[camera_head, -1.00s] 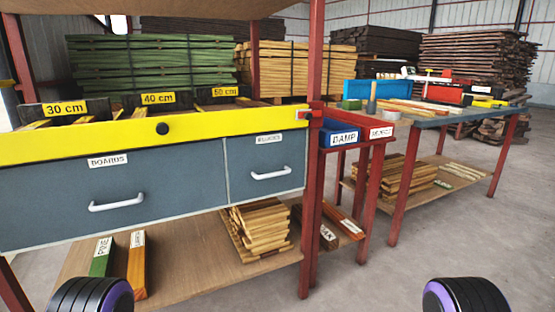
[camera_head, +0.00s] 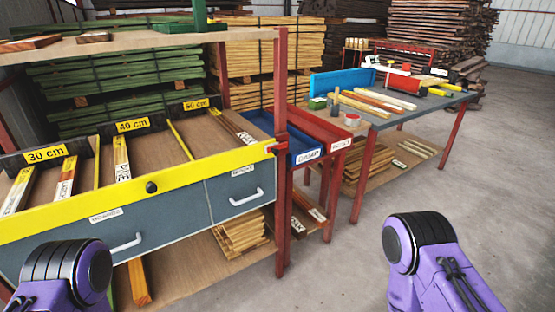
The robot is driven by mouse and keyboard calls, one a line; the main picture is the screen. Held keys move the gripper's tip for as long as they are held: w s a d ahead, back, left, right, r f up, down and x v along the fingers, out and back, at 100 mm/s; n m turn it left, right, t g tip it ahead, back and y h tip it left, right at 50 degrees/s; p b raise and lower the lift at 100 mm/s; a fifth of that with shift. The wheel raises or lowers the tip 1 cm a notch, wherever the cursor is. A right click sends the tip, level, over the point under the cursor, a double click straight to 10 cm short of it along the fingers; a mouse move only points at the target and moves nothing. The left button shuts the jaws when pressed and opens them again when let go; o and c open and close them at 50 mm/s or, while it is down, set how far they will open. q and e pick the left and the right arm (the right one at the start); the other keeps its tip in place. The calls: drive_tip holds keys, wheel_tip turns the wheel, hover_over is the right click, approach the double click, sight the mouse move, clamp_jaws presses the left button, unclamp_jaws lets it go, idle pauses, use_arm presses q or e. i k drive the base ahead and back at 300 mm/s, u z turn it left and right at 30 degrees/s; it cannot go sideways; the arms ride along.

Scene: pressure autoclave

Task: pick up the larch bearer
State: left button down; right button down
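An orange-brown wooden bearer (camera_head: 138,284) lies on the bottom shelf under the drawers, at the lower left. Its label, small but seeming to read LARCH in the earlier frame, is now hidden. A sliver of the green bearer (camera_head: 112,292) shows to its left, partly behind my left arm. Two more labelled bearers, one dark (camera_head: 300,224) and one reddish (camera_head: 311,205), lie low under the red and blue bins. Purple and black links of both my arms show at the bottom left and bottom right. Neither gripper's fingers are in view.
A yellow-edged bench with drawers (camera_head: 150,212) and boards in marked bays overhangs the shelf (camera_head: 180,280). Stacked light planks (camera_head: 240,234) lie right of the orange bearer. Red posts (camera_head: 281,180) stand beside the bins. Floor at the right is clear.

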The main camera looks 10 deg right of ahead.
sight(314, 215)
drive_tip(key=z, duration=1.25)
drive_tip(key=i, duration=2.25)
drive_tip(key=u, duration=2.55)
